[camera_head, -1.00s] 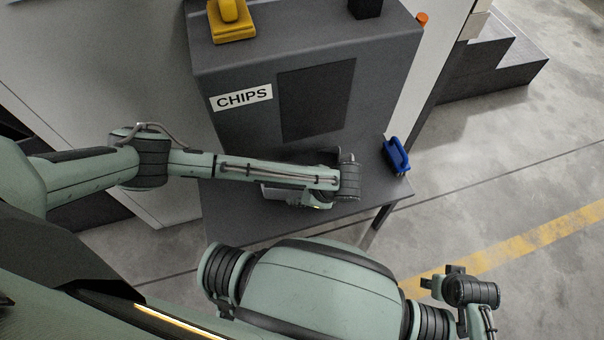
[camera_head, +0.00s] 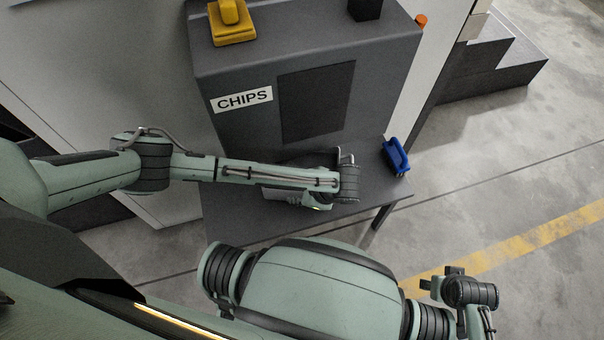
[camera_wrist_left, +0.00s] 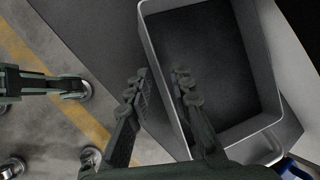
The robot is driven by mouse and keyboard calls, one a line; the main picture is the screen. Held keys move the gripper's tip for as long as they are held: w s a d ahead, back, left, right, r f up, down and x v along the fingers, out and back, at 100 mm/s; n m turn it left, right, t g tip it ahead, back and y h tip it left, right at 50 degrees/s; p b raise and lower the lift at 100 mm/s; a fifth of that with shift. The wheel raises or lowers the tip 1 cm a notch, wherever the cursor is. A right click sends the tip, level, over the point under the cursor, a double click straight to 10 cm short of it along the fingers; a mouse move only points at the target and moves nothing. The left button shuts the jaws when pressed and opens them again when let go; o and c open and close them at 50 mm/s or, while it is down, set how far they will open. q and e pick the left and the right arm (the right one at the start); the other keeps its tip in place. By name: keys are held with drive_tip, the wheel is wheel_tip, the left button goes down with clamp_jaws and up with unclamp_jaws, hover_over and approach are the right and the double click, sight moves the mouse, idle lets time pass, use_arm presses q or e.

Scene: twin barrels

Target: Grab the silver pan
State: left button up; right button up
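The silver pan (camera_wrist_left: 258,62) fills the upper right of the left wrist view. It is a rectangular pan with a pale grey rim and a dark inside. My left gripper (camera_wrist_left: 161,74) is open, with one finger outside the pan's left wall and the other over its inside. The wall runs between the fingers, and I cannot tell whether they touch it. In the head view my left forearm and wrist hide most of the pan and the fingers.
The pan is on a dark grey table (camera_head: 236,222) before a grey machine labelled CHIPS (camera_head: 225,80). A blue-handled object (camera_head: 396,156) stands at the table's right edge. A yellow object (camera_head: 232,28) and a black block (camera_head: 365,8) sit on the machine. Open floor lies right.

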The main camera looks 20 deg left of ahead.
use_arm(q)
clamp_jaws()
drive_tip(key=shift+w+r, duration=0.1)
drive_tip(key=shift+r, duration=0.05)
idle(0.4)
